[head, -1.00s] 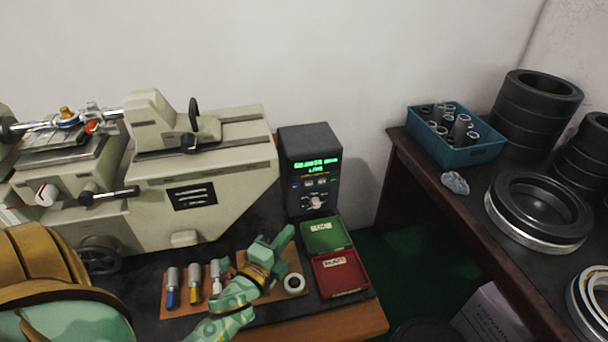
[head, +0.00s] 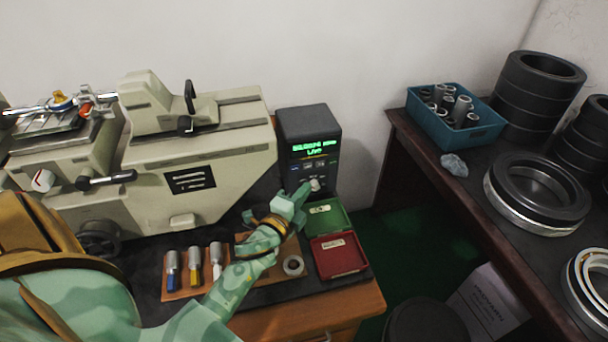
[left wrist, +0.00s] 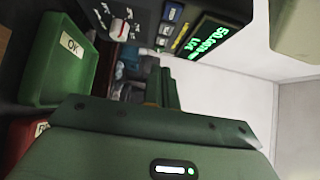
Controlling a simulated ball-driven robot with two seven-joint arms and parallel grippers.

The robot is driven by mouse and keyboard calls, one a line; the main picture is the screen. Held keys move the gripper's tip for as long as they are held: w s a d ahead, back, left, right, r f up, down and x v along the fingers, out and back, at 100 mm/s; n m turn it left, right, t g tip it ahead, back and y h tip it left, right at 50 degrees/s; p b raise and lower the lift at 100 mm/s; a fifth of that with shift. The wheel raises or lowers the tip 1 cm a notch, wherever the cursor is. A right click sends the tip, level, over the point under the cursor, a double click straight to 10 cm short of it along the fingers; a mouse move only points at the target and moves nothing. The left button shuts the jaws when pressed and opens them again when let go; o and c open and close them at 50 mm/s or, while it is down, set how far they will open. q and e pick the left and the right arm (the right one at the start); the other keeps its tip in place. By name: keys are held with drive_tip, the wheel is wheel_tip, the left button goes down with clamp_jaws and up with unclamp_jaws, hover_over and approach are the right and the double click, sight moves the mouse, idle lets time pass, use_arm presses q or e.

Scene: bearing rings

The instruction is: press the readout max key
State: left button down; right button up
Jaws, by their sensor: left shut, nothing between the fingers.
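The dark readout box (head: 306,122) stands on the bench beside the grey-green machine. Its screen (head: 313,147) glows with green text. A row of small keys (head: 308,168) lies under the screen, with a pale knob (head: 315,184) below. In the left wrist view the keys (left wrist: 172,14) and the green digits (left wrist: 213,40) lie at the top, turned sideways. The labels are too small to tell which key is max. My left gripper (head: 302,188) is shut and empty, its tip low in front of the readout, below the keys. My right gripper is out of view.
A green tray (head: 338,217) marked OK and a red tray (head: 346,262) sit right of my left gripper. A blue crate (head: 433,122) and black rings stand on the right table.

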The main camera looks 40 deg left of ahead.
sight(311, 166)
use_arm(q)
drive_tip(key=w+a, duration=0.1)
drive_tip(key=w, duration=0.2)
drive_tip(key=w+a, duration=0.1)
drive_tip(key=shift+w+a, duration=0.5)
drive_tip(key=shift+a, duration=0.15)
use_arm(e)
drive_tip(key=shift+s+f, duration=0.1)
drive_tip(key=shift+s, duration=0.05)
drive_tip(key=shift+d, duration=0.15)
